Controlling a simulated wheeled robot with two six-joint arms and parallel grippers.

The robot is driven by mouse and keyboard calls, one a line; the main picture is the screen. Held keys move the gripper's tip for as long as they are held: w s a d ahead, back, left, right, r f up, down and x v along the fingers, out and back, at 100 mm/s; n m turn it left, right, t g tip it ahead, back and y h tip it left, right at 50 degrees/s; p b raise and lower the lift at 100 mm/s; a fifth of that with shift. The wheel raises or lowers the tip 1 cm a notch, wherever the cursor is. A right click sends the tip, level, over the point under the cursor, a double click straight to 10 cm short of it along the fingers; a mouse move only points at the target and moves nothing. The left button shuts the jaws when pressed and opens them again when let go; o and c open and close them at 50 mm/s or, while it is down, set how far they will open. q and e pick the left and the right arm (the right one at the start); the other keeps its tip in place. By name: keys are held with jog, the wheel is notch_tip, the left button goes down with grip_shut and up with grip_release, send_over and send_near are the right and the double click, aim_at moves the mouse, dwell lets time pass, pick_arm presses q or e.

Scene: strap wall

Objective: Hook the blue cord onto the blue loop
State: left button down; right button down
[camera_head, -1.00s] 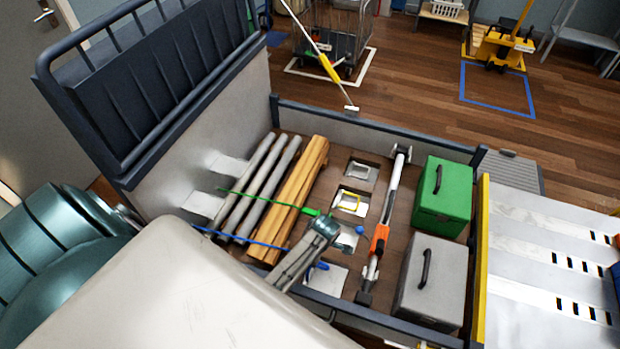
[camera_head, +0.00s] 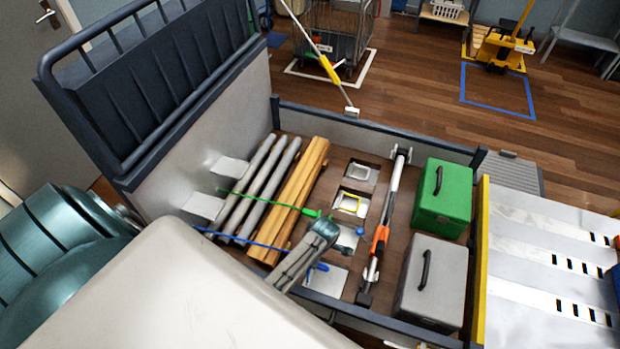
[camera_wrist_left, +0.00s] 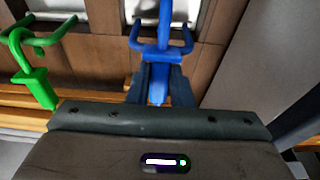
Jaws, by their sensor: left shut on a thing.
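The blue cord (camera_head: 245,239) runs from the left side of the bed over the grey pipes and wooden beams and passes behind my left arm. My left gripper (camera_head: 334,230) is over the bed beside the beams, shut on the handle of the cord's blue hook (camera_wrist_left: 160,42). The hook points away from the jaws in the left wrist view. A small blue part (camera_head: 361,231) shows just beyond the gripper in the head view, probably the hook's end. The blue loop (camera_head: 318,267) stands at the nearest metal plate, partly hidden by my arm. My right gripper is out of view.
A green cord (camera_head: 262,202) with a green hook (camera_wrist_left: 35,62) lies beside the blue one. An orange-and-white bar (camera_head: 384,215), a green case (camera_head: 442,199) and a grey case (camera_head: 432,278) are to the right.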

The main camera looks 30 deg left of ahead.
pick_arm(q)
jog(key=shift+a+p, duration=0.15)
jog(key=shift+p, duration=0.15)
dwell(0.4)
jog(key=shift+s+a+p, duration=0.2)
jog(key=shift+a+p, duration=0.1)
jog(key=shift+a, duration=0.8)
jog(key=shift+a, duration=0.2)
jog(key=shift+s+a+p, duration=0.25)
jog(key=shift+a+p, duration=0.15)
jog(key=shift+a, duration=0.2)
jog(key=c, duration=1.2)
grip_release()
